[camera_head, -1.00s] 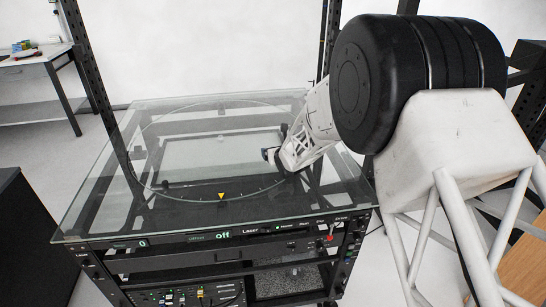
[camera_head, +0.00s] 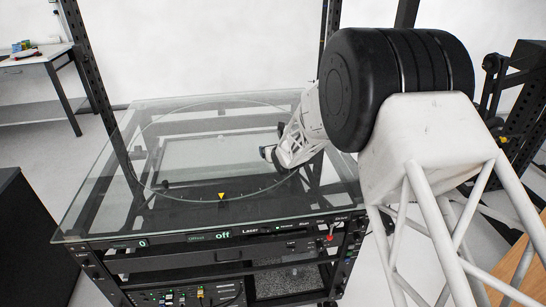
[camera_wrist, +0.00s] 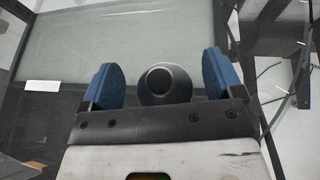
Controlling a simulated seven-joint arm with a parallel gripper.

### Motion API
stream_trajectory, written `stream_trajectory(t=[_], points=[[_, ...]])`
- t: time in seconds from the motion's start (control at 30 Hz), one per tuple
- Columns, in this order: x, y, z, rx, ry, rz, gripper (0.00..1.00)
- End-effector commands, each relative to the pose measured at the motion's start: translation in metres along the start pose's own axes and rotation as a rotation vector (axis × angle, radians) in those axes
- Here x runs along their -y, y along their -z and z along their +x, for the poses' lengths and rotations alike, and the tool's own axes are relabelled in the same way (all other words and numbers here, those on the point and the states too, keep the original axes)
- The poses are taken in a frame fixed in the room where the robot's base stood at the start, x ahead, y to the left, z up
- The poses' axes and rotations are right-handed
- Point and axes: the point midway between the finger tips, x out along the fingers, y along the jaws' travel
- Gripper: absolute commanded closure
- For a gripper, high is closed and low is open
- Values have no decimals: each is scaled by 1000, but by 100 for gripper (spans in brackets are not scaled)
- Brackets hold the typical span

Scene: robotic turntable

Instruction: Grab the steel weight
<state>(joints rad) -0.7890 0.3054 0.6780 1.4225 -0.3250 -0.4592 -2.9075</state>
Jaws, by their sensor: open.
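A dark grey round piece, which looks like the steel weight (camera_wrist: 167,84), shows in the wrist view with a ring-shaped top. It appears between the two blue finger pads of my gripper (camera_wrist: 163,80), with a small gap on each side. Its lower part is hidden behind the gripper's dark front bar. I cannot tell how far it is from the pads in depth. In the head view my gripper (camera_head: 273,141) is open and low over the right part of the glass turntable (camera_head: 165,193). I cannot make out the weight there for certain.
The turntable sits on a rack cabinet with a lit front panel (camera_head: 222,236) reading "off". Dark upright posts (camera_head: 98,95) stand at its back corners. A yellow triangle (camera_head: 221,196) marks the near rim. The left and middle of the glass are largely clear. A side table (camera_head: 35,70) stands far left.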

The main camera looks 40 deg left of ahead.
Motion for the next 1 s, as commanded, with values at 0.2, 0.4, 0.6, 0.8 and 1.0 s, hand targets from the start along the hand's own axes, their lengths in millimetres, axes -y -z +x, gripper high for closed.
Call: stream_trajectory(t=[0.2,0.4,0.6,0.8,1.0], points=[[0,0,0,0,0,0,29],[0,0,0,0,0,0,60],[0,2,0,-3,0,0,90],[0,3,0,-4,0,0,100],[0,6,0,-7,0,1,100]])
